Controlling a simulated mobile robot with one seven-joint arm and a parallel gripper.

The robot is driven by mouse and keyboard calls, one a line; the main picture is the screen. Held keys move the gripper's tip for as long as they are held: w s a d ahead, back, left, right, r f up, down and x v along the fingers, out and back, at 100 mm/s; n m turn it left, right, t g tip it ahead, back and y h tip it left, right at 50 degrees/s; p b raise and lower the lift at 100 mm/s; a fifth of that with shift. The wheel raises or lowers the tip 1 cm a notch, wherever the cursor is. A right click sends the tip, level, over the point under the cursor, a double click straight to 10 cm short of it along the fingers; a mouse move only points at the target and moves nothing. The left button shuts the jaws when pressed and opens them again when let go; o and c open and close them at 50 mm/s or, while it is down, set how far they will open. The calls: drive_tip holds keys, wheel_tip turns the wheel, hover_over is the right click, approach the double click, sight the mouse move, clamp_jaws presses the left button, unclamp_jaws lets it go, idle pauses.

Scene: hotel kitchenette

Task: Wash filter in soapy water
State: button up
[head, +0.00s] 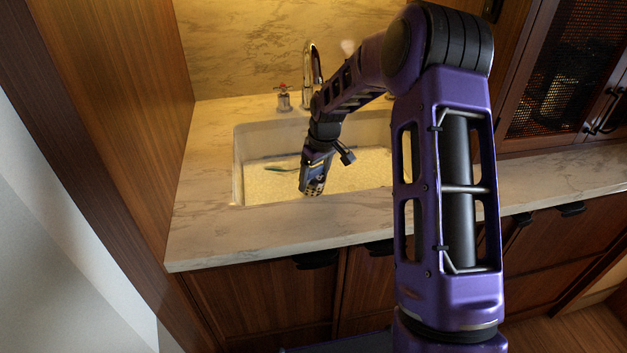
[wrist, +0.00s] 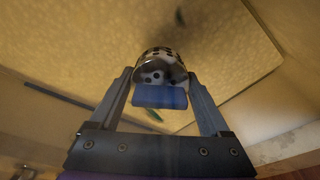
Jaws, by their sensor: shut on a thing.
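My gripper (head: 312,178) reaches down into the sink basin (head: 243,150). In the wrist view its two fingers (wrist: 160,84) are closed on the filter (wrist: 157,66), a shiny metal piece with dark round holes. The filter also shows at the fingertips in the head view (head: 313,187). It is low over the pale yellow, foamy-looking soapy water (head: 362,171); I cannot tell whether it touches the water. A blue block-like part (wrist: 160,97) sits between the fingers below the filter.
A chrome faucet (head: 309,68) and a red-marked tap handle (head: 284,98) stand behind the basin. A thin dark greenish item (head: 281,168) lies in the basin left of my gripper. The marble counter (head: 215,232) is clear in front. A wooden wall closes the left side.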

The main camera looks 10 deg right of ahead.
wheel_tip(320, 180, up, 10)
drive_tip(key=p, duration=0.5)
drive_tip(key=shift+f+p, duration=0.1)
drive_tip(key=shift+p, duration=0.3)
wheel_tip(320, 180, up, 8)
drive_tip(key=shift+f, duration=0.2)
drive_tip(key=shift+s, duration=0.1)
idle(0.6)
